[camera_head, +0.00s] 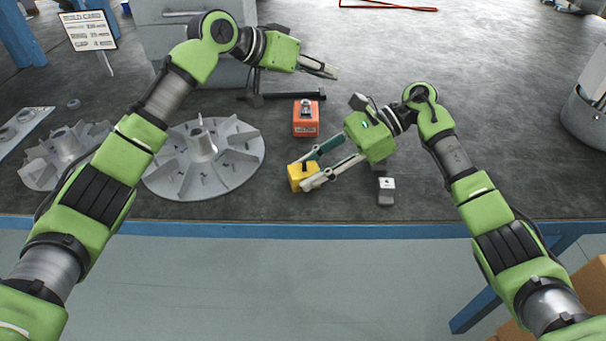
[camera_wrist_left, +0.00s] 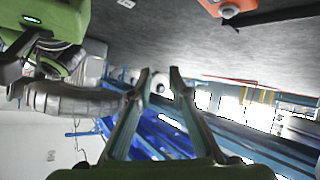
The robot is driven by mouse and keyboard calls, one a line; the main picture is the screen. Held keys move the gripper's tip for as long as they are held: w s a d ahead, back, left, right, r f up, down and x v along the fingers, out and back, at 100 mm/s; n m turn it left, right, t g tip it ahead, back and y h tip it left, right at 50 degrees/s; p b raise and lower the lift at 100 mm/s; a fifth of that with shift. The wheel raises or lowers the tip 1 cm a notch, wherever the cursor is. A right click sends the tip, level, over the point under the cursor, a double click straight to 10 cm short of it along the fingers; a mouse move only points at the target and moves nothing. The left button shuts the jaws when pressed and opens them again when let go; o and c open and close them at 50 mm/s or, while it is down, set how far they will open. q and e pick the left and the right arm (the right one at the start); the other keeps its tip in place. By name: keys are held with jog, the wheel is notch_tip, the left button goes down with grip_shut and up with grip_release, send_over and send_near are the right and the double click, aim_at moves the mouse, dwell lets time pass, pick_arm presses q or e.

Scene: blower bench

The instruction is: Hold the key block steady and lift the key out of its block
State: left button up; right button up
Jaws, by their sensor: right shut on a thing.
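A yellow block (camera_head: 299,180) with a dark piece (camera_head: 305,166) on top, seemingly the key in its block, sits on the dark bench near its front edge. My right gripper (camera_head: 308,168) is shut on the yellow block, a finger on either side, partly hiding it. My left gripper (camera_head: 331,72) is above the bench, beyond the orange box and well apart from the yellow block. The left wrist view shows a gap between its fingertips (camera_wrist_left: 160,74) with nothing held.
An orange box (camera_head: 305,122) stands behind the yellow block; it also shows in the left wrist view (camera_wrist_left: 229,11). A small grey block (camera_head: 386,198) is to the right. Finned impellers (camera_head: 203,160) lie left. A metal pot (camera_head: 585,120) stands far right. The bench's right middle is clear.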

pick_arm(q)
jog(key=s+a+f+m+g+y, duration=0.1)
jog(key=s+f+m+y, duration=0.1)
jog(key=s, duration=0.1)
jog(key=s+a+f+m+g+y, duration=0.1)
jog(key=s+f+m+g+y, duration=0.1)
jog(key=s+f+y, duration=0.1)
jog(key=s+a+f+m+g+y, duration=0.1)
jog(key=s+f+m+g+y, duration=0.1)
jog(key=s+y, duration=0.1)
jog(key=shift+s+a+f, duration=0.15)
jog(key=shift+s+f, duration=0.2)
jog(key=shift+s, duration=0.1)
jog(key=s+a+r+y, duration=0.1)
jog(key=s+r+y, duration=0.1)
jog(key=m+g, duration=0.1)
jog(key=g, duration=0.1)
send_near(305, 162)
jog(key=shift+y, duration=0.4)
jog(key=shift+s+d+f, duration=0.1)
jog(key=shift+f, duration=1.95)
jog(key=shift+s+d+f, duration=0.1)
jog(key=shift+f, duration=1.95)
